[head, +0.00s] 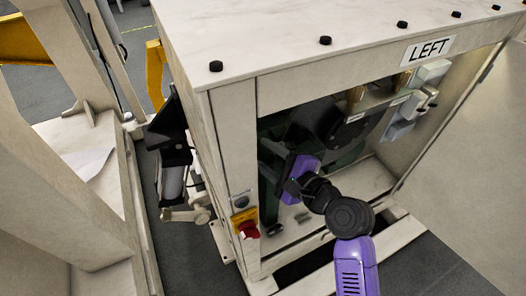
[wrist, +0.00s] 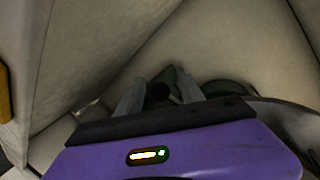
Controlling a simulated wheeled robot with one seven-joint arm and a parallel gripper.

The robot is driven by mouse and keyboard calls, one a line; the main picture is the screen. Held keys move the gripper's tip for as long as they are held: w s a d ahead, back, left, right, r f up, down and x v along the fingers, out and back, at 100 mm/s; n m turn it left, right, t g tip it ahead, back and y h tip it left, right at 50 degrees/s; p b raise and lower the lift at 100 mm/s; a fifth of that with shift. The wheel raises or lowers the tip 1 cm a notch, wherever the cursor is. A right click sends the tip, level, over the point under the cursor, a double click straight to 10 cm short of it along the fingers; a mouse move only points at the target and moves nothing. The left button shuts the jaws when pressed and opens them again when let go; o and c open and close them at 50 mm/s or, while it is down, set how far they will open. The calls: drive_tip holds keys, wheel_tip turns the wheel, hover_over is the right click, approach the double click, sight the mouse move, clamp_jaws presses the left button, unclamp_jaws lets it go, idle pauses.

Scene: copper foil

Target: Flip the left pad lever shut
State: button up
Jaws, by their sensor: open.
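My gripper (wrist: 160,92) is open, with its two grey fingers pointing into the machine. A small dark round-ended piece (wrist: 158,93) shows between or just beyond the fingers; it may be the end of the left pad lever, but I cannot tell, nor whether they touch. In the head view my purple gripper body (head: 303,166) is inside the open side of the cabinet marked LEFT (head: 428,49). The fingertips are not clear there. A dark green assembly (head: 268,140) stands behind it. No lever can be made out for certain in the head view.
The cabinet's front post (head: 236,140) and lower rail (head: 300,250) frame the opening. A red knob on a yellow plate (head: 248,229) sits on the post near my arm. Brass and grey fittings (head: 405,103) are at the upper right inside. A pale panel (head: 470,170) stands right.

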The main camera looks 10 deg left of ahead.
drive_tip(key=shift+w+a+f, duration=0.15)
drive_tip(key=shift+w+a, duration=0.3)
clamp_jaws()
idle(1.2)
